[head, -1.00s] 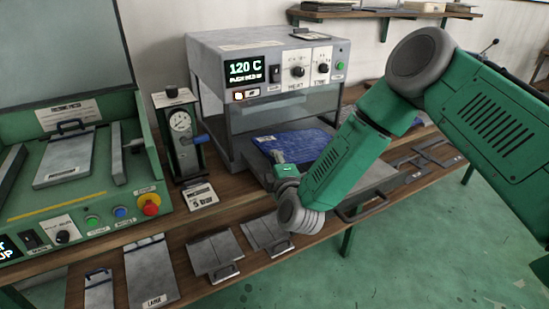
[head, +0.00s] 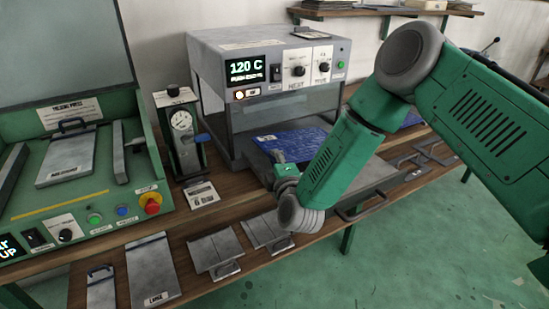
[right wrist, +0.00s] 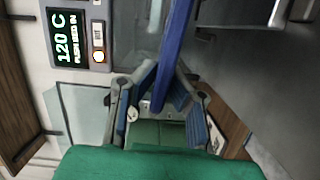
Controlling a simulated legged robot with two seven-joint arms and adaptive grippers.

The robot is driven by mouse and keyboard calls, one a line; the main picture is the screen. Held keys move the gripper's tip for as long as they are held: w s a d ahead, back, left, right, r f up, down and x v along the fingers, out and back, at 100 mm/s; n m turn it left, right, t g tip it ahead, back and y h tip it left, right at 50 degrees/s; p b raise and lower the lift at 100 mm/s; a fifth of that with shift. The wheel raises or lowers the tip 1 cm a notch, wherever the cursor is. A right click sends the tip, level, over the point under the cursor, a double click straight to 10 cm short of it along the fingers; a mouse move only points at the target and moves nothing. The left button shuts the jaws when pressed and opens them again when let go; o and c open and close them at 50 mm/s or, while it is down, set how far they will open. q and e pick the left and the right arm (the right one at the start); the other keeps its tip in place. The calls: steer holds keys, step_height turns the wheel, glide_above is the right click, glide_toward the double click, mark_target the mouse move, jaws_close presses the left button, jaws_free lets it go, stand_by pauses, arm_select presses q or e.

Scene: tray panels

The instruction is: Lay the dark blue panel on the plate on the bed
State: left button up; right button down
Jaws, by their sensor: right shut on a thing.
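The dark blue panel (head: 302,142) is held by my right gripper (head: 279,157), which is shut on its near left part. In the right wrist view the panel (right wrist: 175,45) shows edge-on between the two fingers (right wrist: 163,88), roughly level. The grey bed (head: 372,178) sticks out of the front of the heater. The panel is over it, and the right wrist view shows a gap between the panel and the grey surface (right wrist: 235,70) below. I cannot make out the plate apart from the bed under the panel and arm. My left gripper is not in view.
The heater (head: 262,60) reads 120 C. A gauge stand (head: 181,135) is just left of it. A green press (head: 75,195) is at far left. Grey plates (head: 150,270) lie along the bench front. Another blue piece (head: 411,120) shows behind my right arm.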

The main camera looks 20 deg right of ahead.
steer(key=shift+f, duration=0.3)
steer(key=shift+f+b, duration=0.65)
steer(key=shift+f, duration=0.7)
stand_by(0.4)
